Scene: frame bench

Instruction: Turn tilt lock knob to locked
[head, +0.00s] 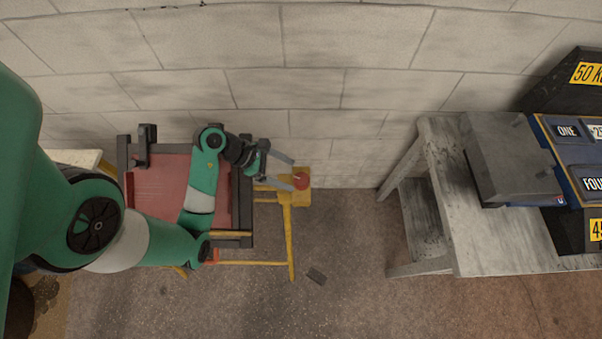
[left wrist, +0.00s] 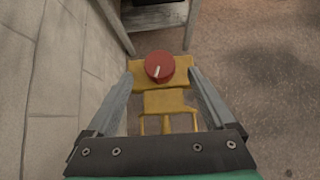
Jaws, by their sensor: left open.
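The tilt lock knob (head: 301,181) is a round red knob with a white pointer line, on a yellow bracket (head: 289,198) at the right side of the frame bench. In the left wrist view the knob (left wrist: 160,67) sits ahead between the fingertips, its white line pointing down and slightly left. My left gripper (head: 291,173) is open, with its two grey fingers reaching toward the knob from the left. In the left wrist view the left gripper (left wrist: 160,78) has a finger on each side of the knob, with visible gaps. My right gripper is not in view.
The bench's dark frame (head: 247,212) with a red panel (head: 160,180) lies under my left arm. A block wall (head: 310,50) runs behind. A grey table (head: 440,200) with a metal box and labelled cases stands at right. Open floor (head: 345,240) lies between.

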